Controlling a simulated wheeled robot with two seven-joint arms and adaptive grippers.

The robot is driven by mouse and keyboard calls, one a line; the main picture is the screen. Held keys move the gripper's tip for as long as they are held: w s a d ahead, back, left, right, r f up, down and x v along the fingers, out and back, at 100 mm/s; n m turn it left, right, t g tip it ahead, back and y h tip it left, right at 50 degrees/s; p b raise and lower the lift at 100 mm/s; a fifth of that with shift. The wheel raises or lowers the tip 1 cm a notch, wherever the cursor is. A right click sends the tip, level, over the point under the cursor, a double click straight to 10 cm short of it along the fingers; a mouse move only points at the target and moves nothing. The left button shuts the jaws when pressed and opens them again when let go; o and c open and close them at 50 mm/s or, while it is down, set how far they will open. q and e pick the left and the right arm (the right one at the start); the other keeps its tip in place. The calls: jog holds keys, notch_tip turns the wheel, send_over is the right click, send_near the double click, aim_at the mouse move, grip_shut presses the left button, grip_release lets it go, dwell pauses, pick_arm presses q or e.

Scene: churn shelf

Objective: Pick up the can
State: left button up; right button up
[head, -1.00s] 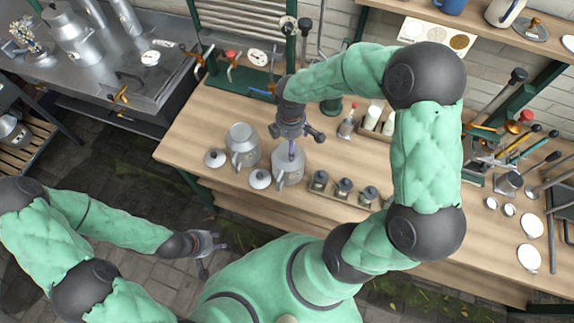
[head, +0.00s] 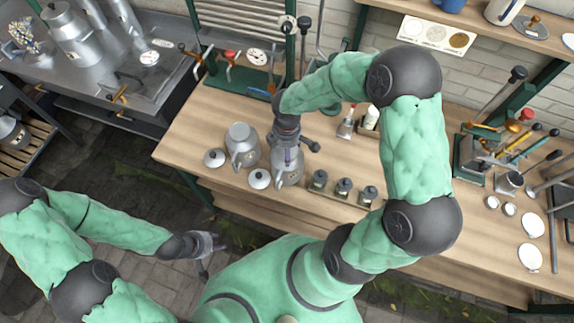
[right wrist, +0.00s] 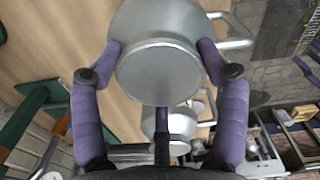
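Two grey metal cans with handles stand on the wooden bench in the head view: the left can (head: 242,147) and the right can (head: 286,176). My right gripper (head: 291,157) is over the right can, partly hiding its top. In the right wrist view a can (right wrist: 158,72) lies between the spread purple fingers of my right gripper (right wrist: 161,60). The fingertips are close beside its sides; I cannot tell whether they touch. Another metal can (right wrist: 175,123) shows behind it. My left gripper (head: 208,252) is low at the left, over the floor, with fingers apart and empty.
Two round lids, one left (head: 214,158) and one nearer (head: 260,179), lie beside the cans. A rack with several small dark-topped jars (head: 343,187) stands just right of the right can. A green stand with gauges (head: 240,80) is behind. Tools and a press crowd the right side.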

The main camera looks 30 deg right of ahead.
jog(key=shift+s+a+f, duration=0.15)
jog(key=shift+s+f, duration=0.05)
jog(key=shift+s, duration=0.05)
jog(key=shift+r, duration=0.1)
